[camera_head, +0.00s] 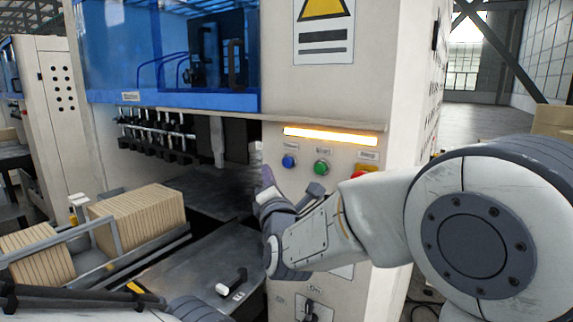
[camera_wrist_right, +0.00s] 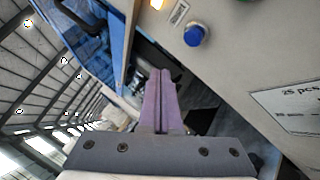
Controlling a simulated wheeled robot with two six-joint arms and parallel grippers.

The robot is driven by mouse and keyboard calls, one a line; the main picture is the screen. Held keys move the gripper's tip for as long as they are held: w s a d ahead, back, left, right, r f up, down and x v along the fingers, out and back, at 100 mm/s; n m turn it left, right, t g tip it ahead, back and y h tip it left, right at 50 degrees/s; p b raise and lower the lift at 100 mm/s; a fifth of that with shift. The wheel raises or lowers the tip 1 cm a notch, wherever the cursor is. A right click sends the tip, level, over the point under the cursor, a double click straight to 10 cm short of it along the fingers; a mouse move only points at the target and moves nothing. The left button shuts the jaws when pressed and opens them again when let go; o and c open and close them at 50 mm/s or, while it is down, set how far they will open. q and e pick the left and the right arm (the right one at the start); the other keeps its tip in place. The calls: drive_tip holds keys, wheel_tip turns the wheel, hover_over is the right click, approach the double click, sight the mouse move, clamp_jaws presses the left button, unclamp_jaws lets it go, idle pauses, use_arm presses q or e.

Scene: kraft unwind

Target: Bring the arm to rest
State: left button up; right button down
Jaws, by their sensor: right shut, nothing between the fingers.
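My right arm comes in from the right in the head view and reaches across the front of the machine's control panel (camera_head: 345,150). My right gripper (camera_head: 267,178) is mostly hidden behind its own wrist, with only a little of the purple fingers showing, left of the buttons. In the right wrist view the two purple fingers of the gripper (camera_wrist_right: 159,88) lie together, shut and empty. They point toward the dark opening under the blue cover. I cannot make out my left gripper.
The panel has a blue button (camera_head: 289,161), a green button (camera_head: 321,168) and a red one partly behind my arm. A lit orange strip (camera_head: 330,135) is above them. Stacked kraft pieces (camera_head: 138,222) sit in a rack at left. A metal table (camera_head: 215,270) lies below.

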idle(0.3)
drive_tip(key=s+a+f+m+g+y+b, duration=0.1)
drive_tip(key=s+a+f+m+g+b, duration=0.2)
drive_tip(key=s+f+g, duration=0.45)
drive_tip(key=s+a+f+m+g+y+b, duration=0.15)
drive_tip(key=s+f+m+g, duration=0.4)
drive_tip(key=f, duration=0.75)
drive_tip(key=s+d+f+m+g+h, duration=0.1)
drive_tip(key=s+d+f+m+g, duration=0.1)
drive_tip(key=s, duration=0.6)
drive_tip(key=s+d+f+m+g+h+b, duration=0.1)
drive_tip(key=s+d+f+m+g+h, duration=0.1)
drive_tip(key=s, duration=0.6)
drive_tip(key=s+d+f+m+g+h+b, duration=0.1)
drive_tip(key=s+d+f+m+g, duration=0.2)
drive_tip(key=s+d+f+m, duration=0.2)
drive_tip(key=s+f+m, duration=0.1)
drive_tip(key=s+f, duration=0.1)
drive_tip(key=s, duration=0.1)
drive_tip(key=shift+s+d, duration=0.2)
drive_tip(key=shift+d, duration=0.1)
